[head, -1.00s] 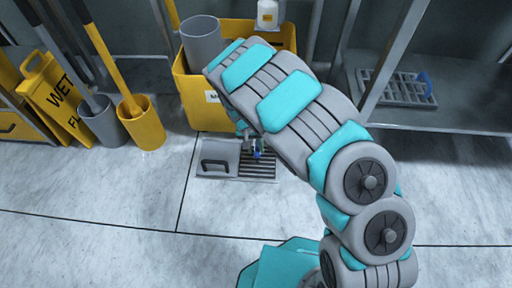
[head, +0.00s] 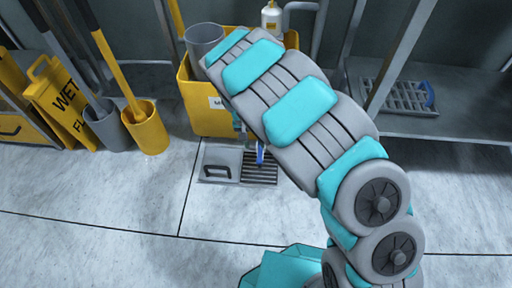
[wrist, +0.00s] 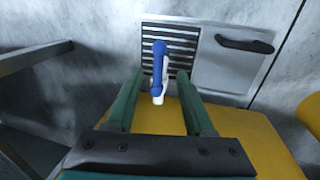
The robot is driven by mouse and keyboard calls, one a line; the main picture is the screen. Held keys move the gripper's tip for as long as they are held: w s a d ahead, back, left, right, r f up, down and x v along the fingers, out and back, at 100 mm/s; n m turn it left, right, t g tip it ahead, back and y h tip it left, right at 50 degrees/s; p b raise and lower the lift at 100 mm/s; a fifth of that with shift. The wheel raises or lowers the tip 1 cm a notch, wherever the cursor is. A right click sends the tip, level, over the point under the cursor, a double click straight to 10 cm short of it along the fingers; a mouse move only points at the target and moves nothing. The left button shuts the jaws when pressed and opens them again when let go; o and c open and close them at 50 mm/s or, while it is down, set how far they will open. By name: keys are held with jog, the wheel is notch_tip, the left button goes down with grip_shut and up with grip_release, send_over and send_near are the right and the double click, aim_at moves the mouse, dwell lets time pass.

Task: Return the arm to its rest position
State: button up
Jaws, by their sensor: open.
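My gripper (wrist: 160,76) is open, its two green fingers on either side of a blue and white object (wrist: 160,72) in the wrist view, with visible gaps. This object is over the slotted floor grate (wrist: 154,42); whether it stands on it or leans I cannot tell. In the head view the object's blue part (head: 261,155) shows at the grate (head: 259,175), below my arm. My arm (head: 300,105) reaches out from the lower right and hides most of the gripper there.
A yellow bin (head: 205,110) holding a grey cylinder (head: 203,40) stands behind the grate. A grey plate with a dark handle (head: 218,168) adjoins it. A wet-floor sign (head: 60,100) and a yellow bucket (head: 150,135) stand left. A metal shelf (head: 450,125) is right. Front floor is clear.

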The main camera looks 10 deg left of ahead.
jog(key=shift+r, duration=0.3)
jog(key=s+d+r+m+p, duration=0.1)
jog(key=s+d+r+p, duration=0.15)
jog(key=d+r, duration=0.8)
jog(key=s+d+r+m+p, duration=0.1)
jog(key=s+d+r+p, duration=0.15)
jog(key=d+r, duration=0.75)
jog(key=s+d+r+p, duration=0.2)
jog(key=s+r, duration=0.3)
jog(key=s, duration=0.3)
jog(key=s+d+r+g+y+p, duration=0.1)
jog(key=s+d+r, duration=0.3)
jog(key=s, duration=0.4)
jog(key=s+d+r+g+y+p, duration=0.1)
jog(key=s+d+r+p, duration=0.2)
jog(key=s+r, duration=0.3)
jog(key=s, duration=0.2)
jog(key=shift+s+r+p, duration=0.15)
jog(key=shift+s+p, duration=0.2)
jog(key=shift+s, duration=0.05)
